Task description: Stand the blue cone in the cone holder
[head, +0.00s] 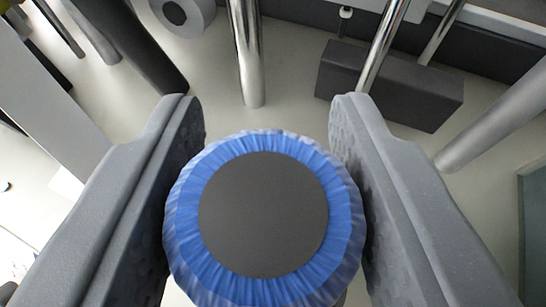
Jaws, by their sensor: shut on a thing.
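My gripper (266,108) reaches up from the bottom of the head view, its two grey padded fingers on either side of a round blue thing. This is the blue cone (343,215), seen from its end, with a ribbed blue rim around a flat dark grey disc. The fingers are shut on it and press its left and right sides. The rest of the cone's body is hidden below this end. I cannot make out the cone holder for sure.
Shiny metal posts (247,55) stand beyond the fingers. A dark grey block (400,88) lies on the pale floor at upper right. A white roll (184,14) with a dark core is at the top. Pale floor (290,105) shows between them.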

